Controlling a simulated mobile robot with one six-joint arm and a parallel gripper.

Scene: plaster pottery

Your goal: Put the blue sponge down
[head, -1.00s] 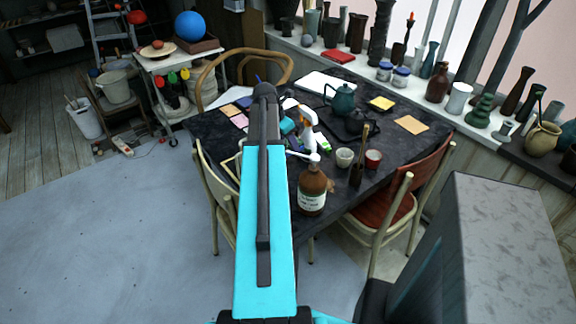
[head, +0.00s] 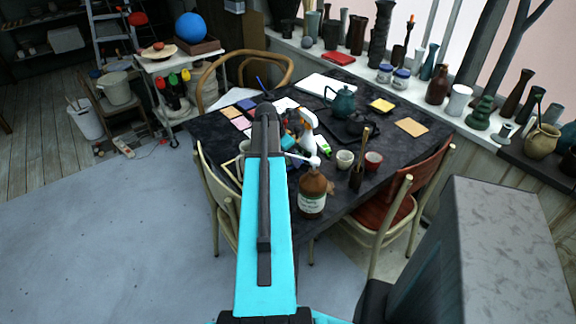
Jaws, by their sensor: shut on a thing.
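My arm rises through the middle of the head view and ends over the dark table (head: 330,190). My gripper is hidden behind the arm, so its fingers do not show. A small teal piece (head: 287,143) shows just right of the arm; I cannot tell whether it is the blue sponge or part of my arm. No other thing can be made out clearly as the sponge. A white shape (head: 308,118) shows beside it, partly covered.
A brown pump bottle (head: 312,190) stands at the near table edge. An orange-tan square (head: 411,127) lies at the right. Chairs surround the table.

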